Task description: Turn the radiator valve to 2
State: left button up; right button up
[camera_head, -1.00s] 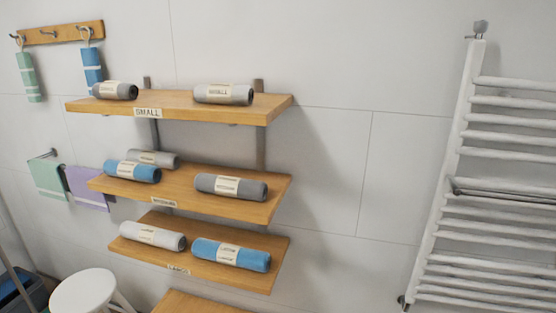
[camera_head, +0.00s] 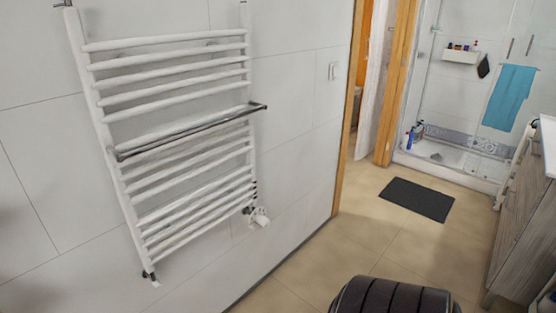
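The white ladder radiator (camera_head: 185,135) hangs on the tiled wall at the left of the head view. A white valve knob (camera_head: 260,217) sits at its lower right corner, low on the wall. The number it is set to is too small to read. A dark metal fitting joins the knob to the radiator. Neither of my grippers is in view, and nothing touches the valve.
A chrome towel bar (camera_head: 190,132) sticks out from the radiator. A dark ribbed rounded object (camera_head: 392,296) is at the bottom edge. A doorway, a dark mat (camera_head: 416,199), a shower and a wooden cabinet (camera_head: 525,215) are to the right. The tiled floor between is clear.

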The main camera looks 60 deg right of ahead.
aim_at(262, 221)
jog(key=z, duration=1.75)
jog(key=i, duration=0.15)
